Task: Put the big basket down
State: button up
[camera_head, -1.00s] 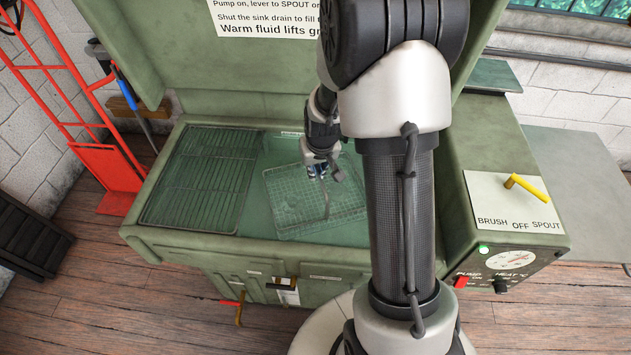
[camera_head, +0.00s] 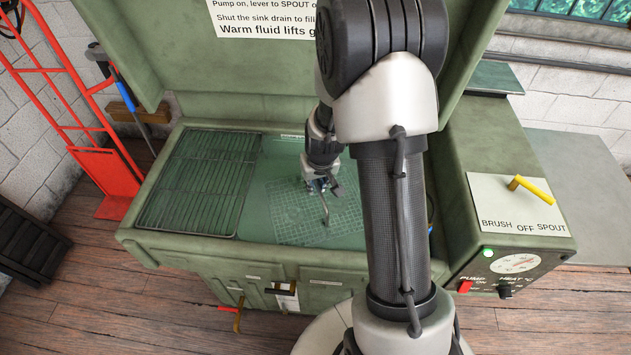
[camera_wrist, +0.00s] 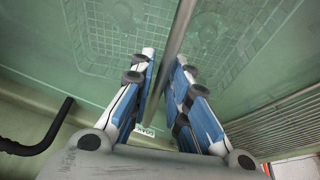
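The big basket (camera_head: 290,222), a wire mesh tray, sits in the greenish fluid of the wash sink. It looks dim and submerged in the head view. Its thin upright handle (camera_head: 325,208) rises toward my gripper (camera_head: 320,184). In the wrist view, the handle rod (camera_wrist: 172,55) runs between my blue-and-white fingers (camera_wrist: 165,85), which close on it from both sides. The mesh of the basket (camera_wrist: 105,35) shows below the fingers. Whether the basket touches the sink floor cannot be told.
A wire rack (camera_head: 195,180) covers the left part of the green sink (camera_head: 200,250). The control box with a yellow lever (camera_head: 530,190) stands to the right. The raised lid (camera_head: 190,60) is behind. A red hand truck (camera_head: 105,165) stands at the left.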

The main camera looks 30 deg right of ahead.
jog(key=shift+o, duration=1)
jog(key=shift+r, duration=0.2)
jog(key=a+p+v, duration=0.2)
jog(key=v, duration=0.9)
jog(key=s+a+f+p+v, duration=0.1)
jog(key=a+p+v, duration=0.1)
jog(key=v, duration=0.8)
jog(key=s+a+r, duration=0.2)
jog(key=s+r, duration=0.1)
jog(key=s, duration=0.3)
jog(key=s+a+r+n+t, duration=0.1)
jog(key=s+a+r, duration=0.2)
jog(key=s, duration=0.3)
jog(key=s+a+r+n, duration=0.1)
jog(key=s+a+r, duration=0.2)
jog(key=s+r, duration=0.2)
jog(key=shift+s+y, duration=0.4)
jog(key=shift+s, duration=0.25)
